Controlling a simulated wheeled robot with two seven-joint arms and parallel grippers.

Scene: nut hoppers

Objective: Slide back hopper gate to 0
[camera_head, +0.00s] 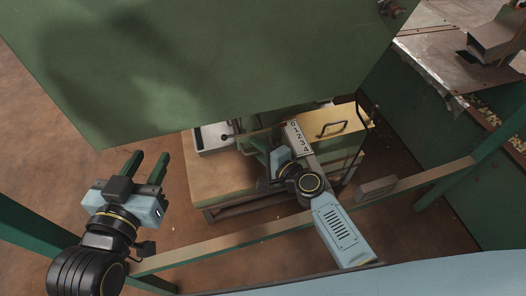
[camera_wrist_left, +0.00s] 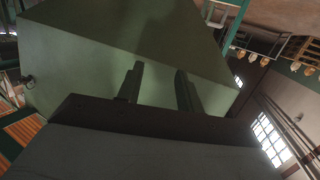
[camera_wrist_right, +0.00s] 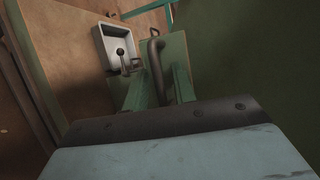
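A number plate (camera_head: 298,137) marked 0 to 4 lies under the green hopper (camera_head: 190,60). A small red mark shows beside its 0 end; too small to read exactly. A dark bar handle, which I take for the gate's, shows in the right wrist view (camera_wrist_right: 155,62). My right gripper (camera_head: 262,147) is at this bar, its fingers (camera_wrist_right: 162,85) on either side and close against it. The gate itself is mostly hidden by the hopper and my arm. My left gripper (camera_head: 147,167) is open and empty, left of the table, near the hopper's lower edge.
A rail (camera_head: 240,240) crosses in front. A green bin (camera_head: 420,110) holding nuts stands at the right.

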